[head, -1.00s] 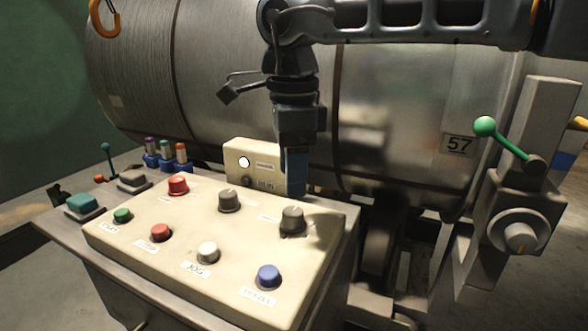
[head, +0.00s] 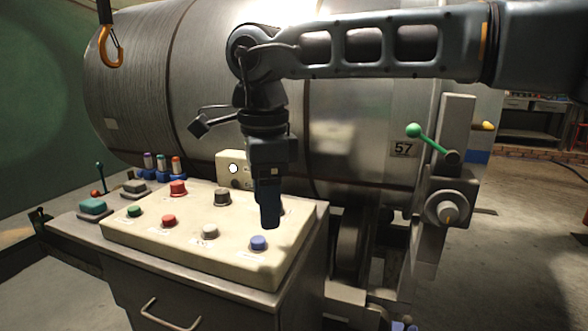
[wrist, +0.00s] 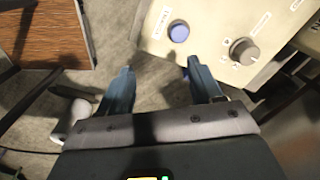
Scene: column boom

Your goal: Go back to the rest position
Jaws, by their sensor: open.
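My gripper (head: 269,215) hangs pointing down over the right part of the cream control panel (head: 135,221) in the head view. In the wrist view its two blue fingers (wrist: 156,85) are apart with nothing between them. The blue button (head: 258,243) sits at the panel's near right corner; it also shows in the wrist view (wrist: 178,31), beyond the fingertips. A grey knob (wrist: 244,51) shows beside it in the wrist view; in the head view my gripper hides most of that knob. The fingers look apart from the panel.
A large metal drum (head: 345,135) marked 57 stands behind the panel. A post with a green-knobbed lever (head: 413,130) and a grey handwheel (head: 447,208) stands at right. An orange hook (head: 110,47) hangs at upper left. Open floor lies at far right.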

